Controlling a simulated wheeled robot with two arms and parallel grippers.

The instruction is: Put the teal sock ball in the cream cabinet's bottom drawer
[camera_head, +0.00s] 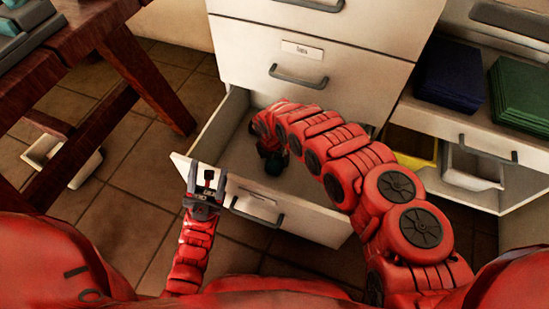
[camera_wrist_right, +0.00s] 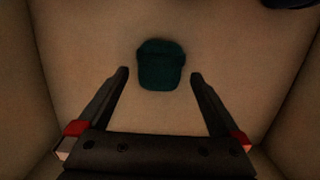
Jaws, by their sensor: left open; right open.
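The cream cabinet (camera_head: 345,100) stands ahead with its bottom drawer (camera_head: 225,130) pulled open. The teal sock ball (camera_wrist_right: 161,65) lies on the drawer floor in the right wrist view, just beyond and between my fingertips.
A wooden table (camera_head: 110,50) stands at the left, with a white bin (camera_head: 62,158) beneath it. On the right, a shelf holds dark blue (camera_head: 449,75) and green (camera_head: 520,92) folded cloths. Yellow and white containers (camera_head: 472,170) sit below. Tiled floor is clear left of the drawer.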

